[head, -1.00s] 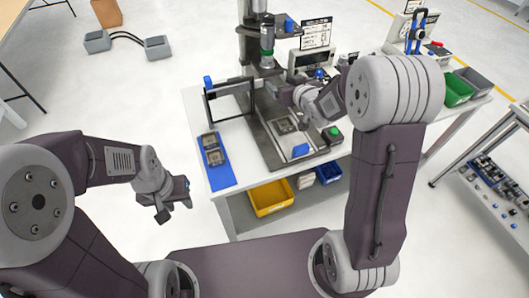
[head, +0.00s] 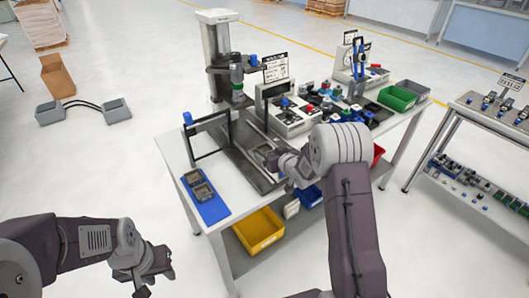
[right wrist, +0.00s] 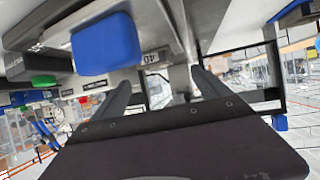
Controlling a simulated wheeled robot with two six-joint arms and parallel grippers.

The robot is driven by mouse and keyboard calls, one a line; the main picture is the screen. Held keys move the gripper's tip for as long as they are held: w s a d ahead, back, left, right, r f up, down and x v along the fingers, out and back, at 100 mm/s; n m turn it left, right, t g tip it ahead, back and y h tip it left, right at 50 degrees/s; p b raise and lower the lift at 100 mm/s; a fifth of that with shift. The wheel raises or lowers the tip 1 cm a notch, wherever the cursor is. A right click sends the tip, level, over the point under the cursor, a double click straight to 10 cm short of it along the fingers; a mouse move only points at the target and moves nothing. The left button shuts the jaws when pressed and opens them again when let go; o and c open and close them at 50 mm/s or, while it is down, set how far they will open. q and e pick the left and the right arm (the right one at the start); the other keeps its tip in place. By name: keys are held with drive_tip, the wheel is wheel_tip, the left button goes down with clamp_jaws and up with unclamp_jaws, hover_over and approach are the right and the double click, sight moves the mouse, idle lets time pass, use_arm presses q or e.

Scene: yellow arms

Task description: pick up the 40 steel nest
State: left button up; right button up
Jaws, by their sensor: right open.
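Two grey metal nests (head: 197,186) lie on a blue mat (head: 213,211) at the left front of the bench. Another grey nest (head: 264,149) shows on the press base, partly hidden by my right gripper (head: 272,160), which is close beside it. In the right wrist view my right gripper (right wrist: 160,95) has its fingers apart with nothing held between them. A small label (right wrist: 151,57) that seems to read 40 shows on a grey part ahead of the fingers. A blue block (right wrist: 105,43) shows beside it. My left gripper (head: 154,274) is open and empty, off the bench over the floor.
The press column (head: 220,65) stands behind the base. A black frame (head: 207,135) stands left of it. A yellow bin (head: 258,230) sits on the lower shelf.

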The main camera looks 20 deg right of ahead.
sight(263, 144)
drive_tip(key=shift+w+a+f, duration=0.2)
drive_tip(key=shift+w, duration=0.35)
drive_tip(key=shift+w+d+f, duration=0.25)
drive_tip(key=shift+w+f, duration=0.15)
drive_tip(key=shift+w, duration=0.15)
drive_tip(key=x, duration=0.3)
drive_tip(key=shift+w+d+f+p, duration=0.1)
drive_tip(key=shift+w+f+p, duration=0.05)
drive_tip(key=shift+w+p, duration=0.25)
drive_tip(key=shift+w+f, duration=0.25)
drive_tip(key=shift+w, duration=0.15)
drive_tip(key=shift+s, duration=0.1)
drive_tip(key=c, duration=0.7)
drive_tip(key=shift+r, duration=0.1)
clamp_jaws()
drive_tip(key=shift+w+r, duration=0.2)
drive_tip(key=shift+r, duration=0.35)
wheel_tip(263, 144, up, 3)
drive_tip(key=shift+r, duration=0.1)
drive_tip(key=d+r, duration=0.1)
drive_tip(key=d+r+p, duration=0.1)
drive_tip(key=d+r, duration=0.1)
drive_tip(key=shift+w+d, duration=0.25)
drive_tip(key=shift+d, duration=0.1)
drive_tip(key=w+d+r+p, duration=0.2)
drive_tip(key=d+r+p, duration=0.1)
drive_tip(key=d, duration=0.4)
drive_tip(key=shift+d+r, duration=0.25)
drive_tip(key=shift+r, duration=0.15)
